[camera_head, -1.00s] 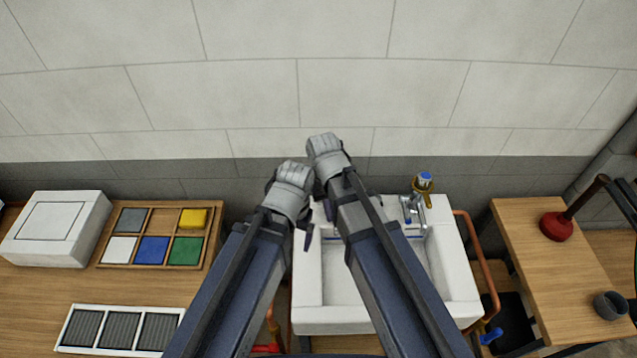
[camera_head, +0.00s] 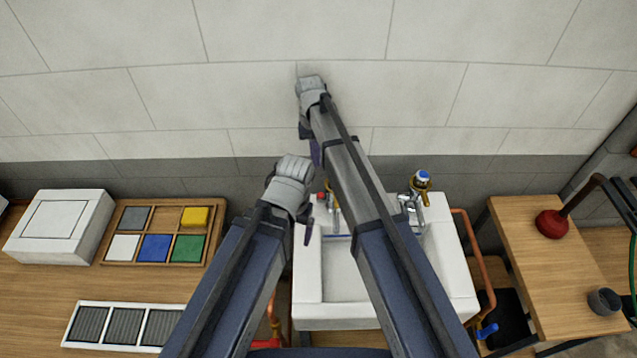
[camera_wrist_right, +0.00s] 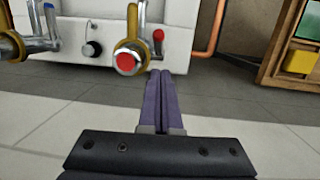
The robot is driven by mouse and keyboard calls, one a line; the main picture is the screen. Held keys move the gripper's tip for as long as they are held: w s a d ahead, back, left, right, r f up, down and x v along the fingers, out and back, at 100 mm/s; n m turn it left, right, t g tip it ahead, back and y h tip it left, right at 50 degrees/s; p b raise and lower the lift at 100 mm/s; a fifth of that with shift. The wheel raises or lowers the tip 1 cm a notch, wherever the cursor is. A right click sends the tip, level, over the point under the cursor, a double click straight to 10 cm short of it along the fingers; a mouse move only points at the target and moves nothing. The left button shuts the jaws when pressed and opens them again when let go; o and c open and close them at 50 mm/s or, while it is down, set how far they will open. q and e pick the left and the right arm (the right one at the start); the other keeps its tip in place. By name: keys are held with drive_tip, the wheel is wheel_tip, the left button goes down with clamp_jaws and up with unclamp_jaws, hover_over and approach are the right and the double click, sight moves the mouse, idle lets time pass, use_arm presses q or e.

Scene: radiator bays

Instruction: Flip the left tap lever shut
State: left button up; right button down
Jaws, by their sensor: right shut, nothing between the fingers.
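The left tap (camera_head: 333,203) is brass and chrome with a red cap, partly hidden behind my right arm at the sink's back edge. In the right wrist view the left tap (camera_wrist_right: 129,60) shows a brass collar, a red-centred nut and a chrome lever with a red tip (camera_wrist_right: 158,35). My right gripper (camera_head: 317,152) is raised near the wall. Its purple fingers (camera_wrist_right: 160,75) are shut and empty, their tips just beside the tap in the picture; contact cannot be told. My left gripper (camera_head: 309,232) hangs at the sink's left edge, its fingers seen edge-on.
A white sink (camera_head: 320,292) stands in the middle. The right tap (camera_head: 421,183) has a blue cap. A wooden tile tray (camera_head: 215,240) lies left, and a red plunger (camera_head: 552,224) stands on the right table. The tiled wall is close behind.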

sight(322, 197)
drive_tip(key=shift+f, duration=0.1)
drive_tip(key=f+b, duration=0.3)
drive_tip(key=s+f+b, duration=0.1)
drive_tip(key=f+b, duration=0.5)
drive_tip(key=b, duration=0.1)
drive_tip(key=shift+s+d+f, duration=0.25)
drive_tip(key=shift+d+f, duration=0.1)
drive_tip(key=shift+f, duration=0.05)
